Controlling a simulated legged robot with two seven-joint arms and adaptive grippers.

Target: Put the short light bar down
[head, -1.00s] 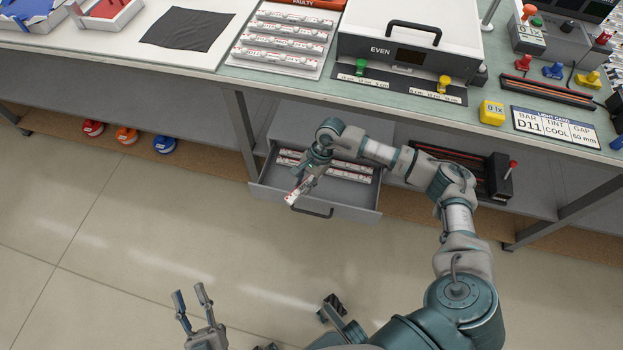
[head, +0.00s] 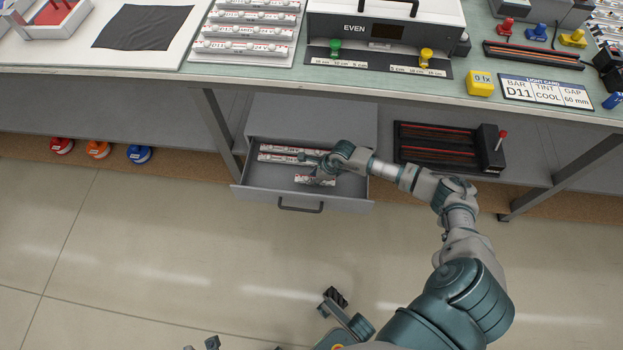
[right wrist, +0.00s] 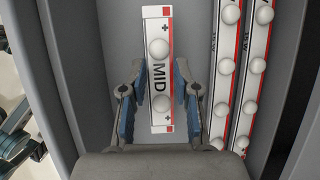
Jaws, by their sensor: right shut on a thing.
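The short light bar (head: 303,180) is white with red edges, round white lamps and the word MID, which reads in the right wrist view (right wrist: 160,70). My right gripper (head: 318,178) is shut on it, one finger on each long side. The bar is inside the open grey drawer (head: 250,190), near its front. I cannot tell whether it touches the drawer floor. Two longer light bars (head: 275,158) lie side by side behind it; the right wrist view shows them to the right (right wrist: 224,75). My left gripper (head: 201,345) shows only its fingertips, apart, at the bottom edge.
The bench top (head: 395,88) overhangs the drawer, with a black-fronted box (head: 345,30) and a rack of light bars (head: 245,30) on it. A dark slotted fixture (head: 435,145) stands on the shelf right of the drawer. Clear floor lies in front.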

